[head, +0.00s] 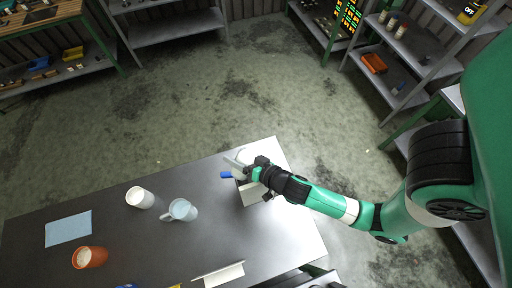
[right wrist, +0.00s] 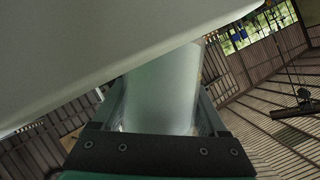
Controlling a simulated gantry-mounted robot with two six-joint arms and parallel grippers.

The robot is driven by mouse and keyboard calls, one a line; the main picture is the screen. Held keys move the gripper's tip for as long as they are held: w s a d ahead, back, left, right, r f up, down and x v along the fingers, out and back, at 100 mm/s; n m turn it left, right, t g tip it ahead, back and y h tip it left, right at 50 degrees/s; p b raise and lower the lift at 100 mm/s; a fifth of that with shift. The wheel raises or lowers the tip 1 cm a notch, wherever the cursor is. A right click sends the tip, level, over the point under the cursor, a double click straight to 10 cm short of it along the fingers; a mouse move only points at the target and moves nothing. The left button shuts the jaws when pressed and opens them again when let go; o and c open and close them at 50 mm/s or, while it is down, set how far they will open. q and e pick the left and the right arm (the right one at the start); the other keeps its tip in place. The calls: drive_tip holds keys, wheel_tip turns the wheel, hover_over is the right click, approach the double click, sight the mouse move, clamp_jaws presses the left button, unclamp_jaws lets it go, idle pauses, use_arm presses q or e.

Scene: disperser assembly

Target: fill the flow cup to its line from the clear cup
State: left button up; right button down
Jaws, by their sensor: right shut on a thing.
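My right gripper (head: 252,171) is shut on a pale, translucent cup (head: 238,158) above the right part of the table. In the right wrist view the held cup (right wrist: 163,88) shows as a whitish cylinder between the fingers. A large pale surface (right wrist: 90,45) crosses close in front of it; I cannot tell what it belongs to. A small blue part (head: 226,174) shows just left of the gripper. The flow cup and its line cannot be made out for certain. My left gripper is not in view.
On the dark table (head: 120,235) stand a white cup (head: 140,197), a pale jug with a handle (head: 181,210) and an orange cup (head: 89,257). A blue cloth (head: 68,229) lies at the left. A white bracket-like piece (head: 223,275) is near the front edge.

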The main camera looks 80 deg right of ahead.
idle(1.1)
drive_tip(key=shift+a+r+m+t+y+p, duration=0.1)
drive_tip(key=shift+r+m+t+y+p, duration=0.35)
drive_tip(key=shift+m+p, duration=0.5)
idle(1.5)
drive_tip(key=shift+r+y, duration=0.1)
drive_tip(key=shift+y, duration=0.15)
idle(1.1)
drive_tip(key=shift+r+m+t+b, duration=0.35)
drive_tip(key=shift+m+b, duration=0.3)
drive_tip(key=shift+b, duration=0.2)
idle(1.7)
drive_tip(key=n+p, duration=0.1)
drive_tip(key=p, duration=0.2)
drive_tip(key=shift+a, duration=0.15)
drive_tip(key=shift+w+f+b, duration=0.15)
drive_tip(key=shift+f+b, duration=0.35)
drive_tip(key=shift+n, duration=0.3)
